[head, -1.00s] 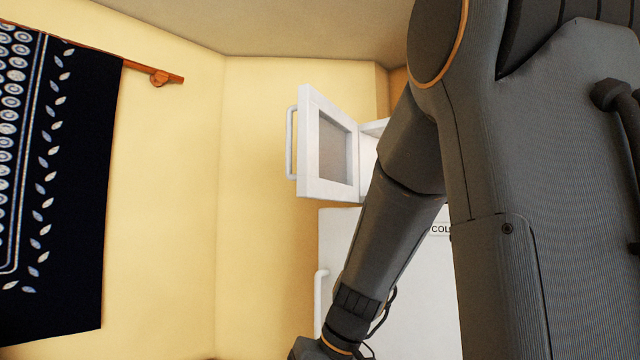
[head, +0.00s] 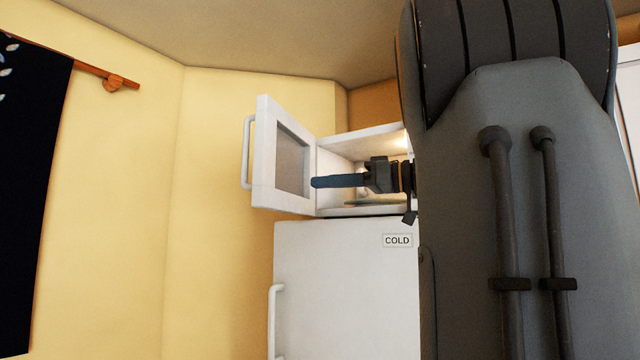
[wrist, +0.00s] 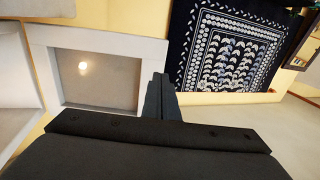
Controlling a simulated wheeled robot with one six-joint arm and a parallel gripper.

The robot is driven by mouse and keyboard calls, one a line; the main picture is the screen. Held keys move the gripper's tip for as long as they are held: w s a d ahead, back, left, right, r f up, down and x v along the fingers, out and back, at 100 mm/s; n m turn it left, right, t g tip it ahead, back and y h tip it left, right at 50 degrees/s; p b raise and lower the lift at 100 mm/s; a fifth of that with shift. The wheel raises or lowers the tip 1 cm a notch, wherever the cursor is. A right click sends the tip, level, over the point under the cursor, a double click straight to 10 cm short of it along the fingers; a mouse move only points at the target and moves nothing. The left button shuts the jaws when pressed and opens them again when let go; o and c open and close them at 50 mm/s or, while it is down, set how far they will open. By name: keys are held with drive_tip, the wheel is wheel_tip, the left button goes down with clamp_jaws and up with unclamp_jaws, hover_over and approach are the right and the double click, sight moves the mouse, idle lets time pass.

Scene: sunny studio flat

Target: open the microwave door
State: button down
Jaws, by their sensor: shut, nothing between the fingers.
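The white microwave (head: 365,143) stands on top of the white fridge (head: 345,285). Its door (head: 263,180) is swung wide open to the left, with the handle (head: 247,152) on its far left side. The lit interior and a turntable plate (head: 375,202) show. My gripper (head: 315,182) is shut and empty, in front of the opening, its fingertips pointing left close to the door's inner face. I cannot tell whether they touch it. In the wrist view the shut fingers (wrist: 160,98) lie beside the door's edge, and the door's window panel (wrist: 95,78) shows on the left.
The fridge has a COLD label (head: 397,240) and a handle (head: 275,320). A dark patterned hanging (head: 35,190) hangs from a wooden rod (head: 90,72) on the left wall. Bare yellow wall lies between it and the door. My arm hides the microwave's right side.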

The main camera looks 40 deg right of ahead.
drive_tip(key=p, duration=0.4)
approach(266, 187)
drive_tip(key=x, duration=0.4)
drive_tip(key=shift+w+a+r, duration=0.15)
drive_tip(key=shift+w+r, duration=0.05)
drive_tip(key=shift+w, duration=0.05)
drive_tip(key=shift+p+x, duration=0.5)
drive_tip(key=shift+x, duration=0.45)
drive_tip(key=shift+f, duration=0.15)
